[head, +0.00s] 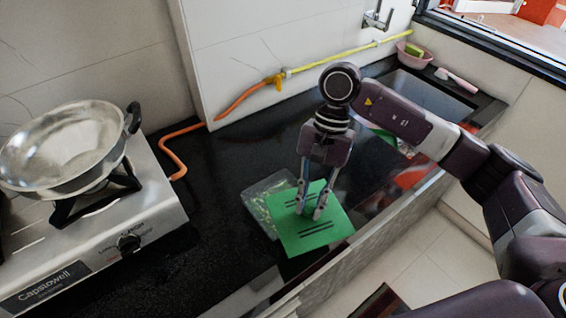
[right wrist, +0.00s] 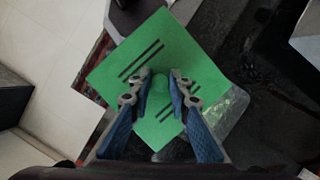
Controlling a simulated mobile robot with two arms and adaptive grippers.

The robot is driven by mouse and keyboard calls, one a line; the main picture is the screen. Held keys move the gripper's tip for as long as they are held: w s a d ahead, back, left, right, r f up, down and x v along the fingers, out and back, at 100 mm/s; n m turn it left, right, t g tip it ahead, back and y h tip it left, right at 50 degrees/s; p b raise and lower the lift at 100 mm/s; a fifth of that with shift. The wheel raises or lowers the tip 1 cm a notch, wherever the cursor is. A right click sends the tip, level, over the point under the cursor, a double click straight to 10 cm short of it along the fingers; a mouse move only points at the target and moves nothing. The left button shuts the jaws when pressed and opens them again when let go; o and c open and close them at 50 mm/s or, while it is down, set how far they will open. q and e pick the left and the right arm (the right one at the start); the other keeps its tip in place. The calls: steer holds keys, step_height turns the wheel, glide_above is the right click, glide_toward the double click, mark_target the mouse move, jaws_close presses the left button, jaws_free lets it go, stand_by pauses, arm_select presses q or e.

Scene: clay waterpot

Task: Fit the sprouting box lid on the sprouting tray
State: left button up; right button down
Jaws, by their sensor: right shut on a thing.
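The sprouting box lid (head: 325,236) is a flat green square with dark slots, near the counter's front edge. It also shows in the right wrist view (right wrist: 118,74). The clear sprouting tray (head: 262,190) is partly under it and shows along the lid's far left side. In the right wrist view the tray (right wrist: 230,112) shows at the lid's lower right. The lid sits offset from the tray; whether they touch is unclear. My right gripper (head: 308,212) points down and is shut on the lid's small green knob (right wrist: 161,84). My left gripper is not in view.
A stove (head: 100,255) with a metal wok (head: 65,150) stands at the left. An orange hose (head: 172,150) runs along the wall. A pink bowl (head: 412,60) and a brush (head: 456,80) lie by the sink at the back right. Dark counter between stove and tray is clear.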

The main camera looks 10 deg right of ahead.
mark_target(274, 203)
steer(key=w+a+m+t+p, duration=0.1)
steer(key=m, duration=0.2)
steer(key=w+a+r+m+t+y+p, duration=0.1)
steer(key=w+a+m, duration=0.1)
steer(key=m, duration=0.1)
steer(key=w+a+m+t+p, duration=0.1)
steer(key=m+p, duration=0.1)
steer(key=shift+w+a+r+m+y, duration=0.3)
steer(key=shift+w+a+m+y, duration=0.1)
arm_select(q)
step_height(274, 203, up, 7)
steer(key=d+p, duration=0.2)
arm_select(e)
steer(key=w+m+t, duration=0.2)
steer(key=w+m, duration=0.3)
steer(key=shift+m+h, duration=0.3)
steer(key=shift+m, duration=0.3)
steer(key=f+b, duration=0.1)
steer(key=f, duration=0.1)
steer(key=f+b, duration=0.1)
steer(key=f, duration=0.1)
steer(key=f+b, duration=0.2)
steer(key=shift+s+d+f, duration=0.15)
steer(key=shift+d+f, duration=0.15)
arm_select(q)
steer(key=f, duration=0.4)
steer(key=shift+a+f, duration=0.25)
arm_select(e)
steer(key=shift+f, duration=0.15)
